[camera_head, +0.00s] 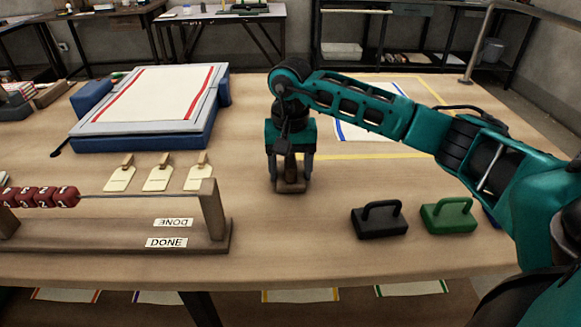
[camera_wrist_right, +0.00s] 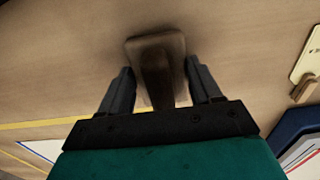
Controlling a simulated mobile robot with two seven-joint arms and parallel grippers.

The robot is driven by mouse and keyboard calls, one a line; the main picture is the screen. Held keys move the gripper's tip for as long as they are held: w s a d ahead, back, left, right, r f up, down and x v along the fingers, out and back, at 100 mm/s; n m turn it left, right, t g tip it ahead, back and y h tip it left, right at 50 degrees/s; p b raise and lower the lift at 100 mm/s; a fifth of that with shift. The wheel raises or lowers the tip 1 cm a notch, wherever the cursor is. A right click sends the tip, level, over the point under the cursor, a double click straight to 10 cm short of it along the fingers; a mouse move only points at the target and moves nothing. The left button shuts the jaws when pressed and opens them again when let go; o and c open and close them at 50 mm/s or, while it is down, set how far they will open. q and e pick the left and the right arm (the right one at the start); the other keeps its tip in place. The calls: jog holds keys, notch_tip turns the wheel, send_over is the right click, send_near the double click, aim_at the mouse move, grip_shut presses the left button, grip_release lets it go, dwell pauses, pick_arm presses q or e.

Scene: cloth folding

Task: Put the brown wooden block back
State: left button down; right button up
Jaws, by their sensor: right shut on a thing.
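The brown wooden block (camera_head: 291,186) is at the middle of the table, with a flat base and an upright grip part. My right gripper (camera_head: 290,176) points down over it, its fingers on either side of the grip part and shut on it. The right wrist view shows the block (camera_wrist_right: 155,48) between the two fingers (camera_wrist_right: 158,72). The base is at or very near the tabletop; I cannot tell whether it touches. My left gripper is not in view.
A black handled block (camera_head: 379,222) and a green one (camera_head: 448,216) stand to the right. A blue-edged board with a white cloth (camera_head: 155,95) lies at the back left. Three tags (camera_head: 157,178) and a bead rack (camera_head: 120,235) marked DONE are at the left. Table in front is bare.

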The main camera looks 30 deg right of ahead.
aim_at(290, 160)
jog(key=shift+f, duration=0.15)
jog(key=o, duration=1)
jog(key=shift+r, duration=0.5)
notch_tip(290, 160, up, 11)
jog(key=shift+f+p, duration=0.2)
jog(key=shift+p, duration=0.6)
jog(key=shift+r, duration=0.4)
